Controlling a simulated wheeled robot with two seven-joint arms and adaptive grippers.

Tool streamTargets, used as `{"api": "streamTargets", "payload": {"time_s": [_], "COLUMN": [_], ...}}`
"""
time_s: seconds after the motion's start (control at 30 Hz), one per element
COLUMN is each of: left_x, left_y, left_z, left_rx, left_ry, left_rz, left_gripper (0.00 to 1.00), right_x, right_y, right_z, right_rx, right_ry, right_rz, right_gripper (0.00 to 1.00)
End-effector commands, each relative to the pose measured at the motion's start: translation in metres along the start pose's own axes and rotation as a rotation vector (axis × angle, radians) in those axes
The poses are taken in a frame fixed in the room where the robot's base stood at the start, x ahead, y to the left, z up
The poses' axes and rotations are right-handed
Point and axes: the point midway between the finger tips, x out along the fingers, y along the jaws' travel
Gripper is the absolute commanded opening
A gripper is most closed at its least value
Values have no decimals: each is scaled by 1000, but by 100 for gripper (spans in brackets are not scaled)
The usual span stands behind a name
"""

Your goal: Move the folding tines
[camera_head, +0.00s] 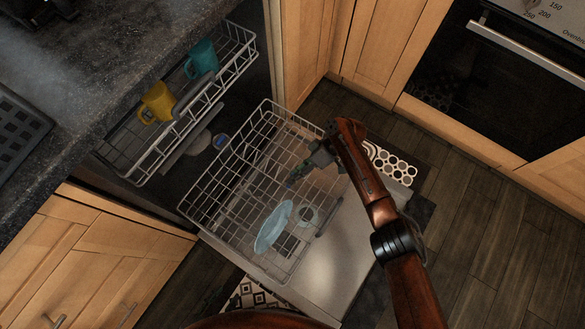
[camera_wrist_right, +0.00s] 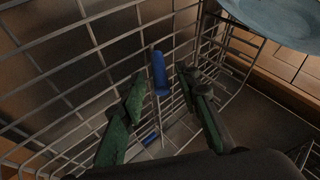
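The lower dishwasher rack (camera_head: 215,178) is a grey wire basket, pulled out over the open door. My right gripper (camera_head: 293,179) reaches down into its right part. In the right wrist view, the green fingers of the right gripper (camera_wrist_right: 160,85) are spread apart. A blue upright piece (camera_wrist_right: 158,70), which looks like the handle of the folding tines, shows between and just beyond the fingertips, with a smaller blue piece (camera_wrist_right: 150,138) lower down. Contact with the fingers cannot be told. The tines themselves are hard to pick out from the rack wires. My left gripper is not in view.
A pale blue plate (camera_head: 272,226) stands tilted in the lower rack; it also shows in the right wrist view (camera_wrist_right: 275,20). The upper rack (camera_head: 165,157) holds a yellow mug (camera_head: 157,103) and a teal mug (camera_head: 202,58). Cabinets and an oven (camera_head: 490,85) lie right.

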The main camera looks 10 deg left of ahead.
Motion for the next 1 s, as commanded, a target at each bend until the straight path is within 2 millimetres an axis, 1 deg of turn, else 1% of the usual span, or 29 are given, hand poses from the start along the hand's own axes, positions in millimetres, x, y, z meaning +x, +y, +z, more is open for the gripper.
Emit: {"api": "streamTargets", "payload": {"time_s": [0.03, 0.3, 0.4, 0.5, 0.67, 0.9, 0.93, 1.0], "left_x": [0, 0, 0, 0, 0, 0, 0, 0], "left_y": [0, 0, 0, 0, 0, 0, 0, 0], "left_z": [0, 0, 0, 0, 0, 0, 0, -1], "left_rx": [0, 0, 0, 0, 0, 0, 0, 0], "left_ry": [0, 1, 1, 1, 1, 1, 1, -1], "left_rz": [0, -1, -1, -1, -1, -1, -1, -2], "left_gripper": [40, 40, 40, 40, 40, 40, 39, 34], "right_x": [-11, -67, -83, -95, -104, -105, -105, -106], "right_y": [1, 1, 0, 0, 0, 0, 0, -1], "right_z": [0, 0, 0, 0, 0, 0, 0, -1], "right_rx": [-1, 1, 1, 1, 1, 1, 1, 0], "right_ry": [1, 1, 0, 0, 0, -1, -1, -1], "right_rz": [3, 3, 2, 0, -1, -1, -1, 0], "right_gripper": [30, 30, 30, 30, 30, 30, 30, 30]}}
